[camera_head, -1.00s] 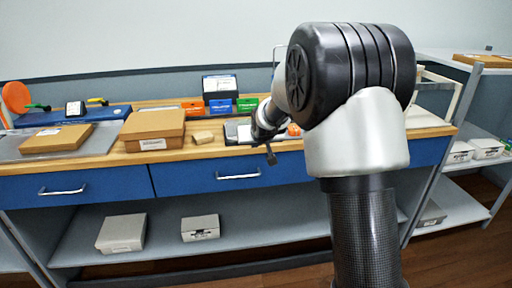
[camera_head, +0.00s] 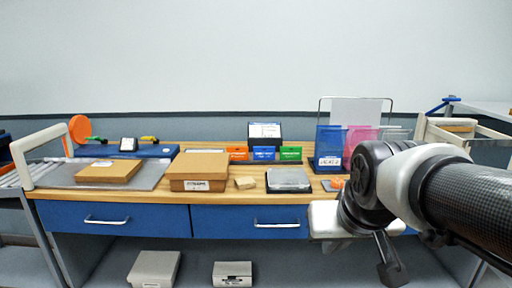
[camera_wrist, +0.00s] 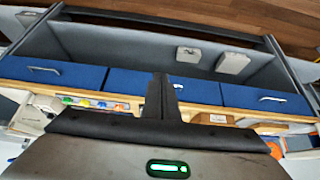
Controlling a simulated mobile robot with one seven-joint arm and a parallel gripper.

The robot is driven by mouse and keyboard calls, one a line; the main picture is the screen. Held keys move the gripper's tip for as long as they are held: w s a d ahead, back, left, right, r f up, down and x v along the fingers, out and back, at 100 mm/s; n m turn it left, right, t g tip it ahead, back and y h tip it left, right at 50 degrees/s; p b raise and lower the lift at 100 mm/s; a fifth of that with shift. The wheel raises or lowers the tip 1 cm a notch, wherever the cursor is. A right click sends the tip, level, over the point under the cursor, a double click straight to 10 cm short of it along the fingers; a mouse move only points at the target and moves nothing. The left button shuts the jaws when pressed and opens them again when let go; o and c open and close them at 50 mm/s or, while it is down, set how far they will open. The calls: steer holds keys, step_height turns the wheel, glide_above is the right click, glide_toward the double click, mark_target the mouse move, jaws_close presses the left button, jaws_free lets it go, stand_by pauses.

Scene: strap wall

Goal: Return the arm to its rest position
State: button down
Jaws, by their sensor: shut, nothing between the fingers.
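My gripper (camera_head: 393,272) hangs at the lower right in the head view, in front of the bench's right part and pointing downward. In the wrist view its fingers (camera_wrist: 160,95) are together, with nothing between them. My arm comes in from the right edge of the head view and is bent at the dark joint above the gripper. The gripper appears apart from the things on the bench top.
The wooden bench (camera_head: 330,197) has blue drawers (camera_head: 250,221). On it are a large cardboard box (camera_head: 199,171), a flatter box (camera_head: 110,171), a grey scale (camera_head: 288,180) and coloured folders (camera_head: 361,141). Grey boxes (camera_head: 154,268) sit on the lower shelf.

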steer(key=s+g+p, duration=0.1)
steer(key=s+p, duration=0.1)
steer(key=s, duration=0.7)
step_height(320, 180, up, 20)
steer(key=p, duration=1.9)
steer(key=shift+f, duration=0.15)
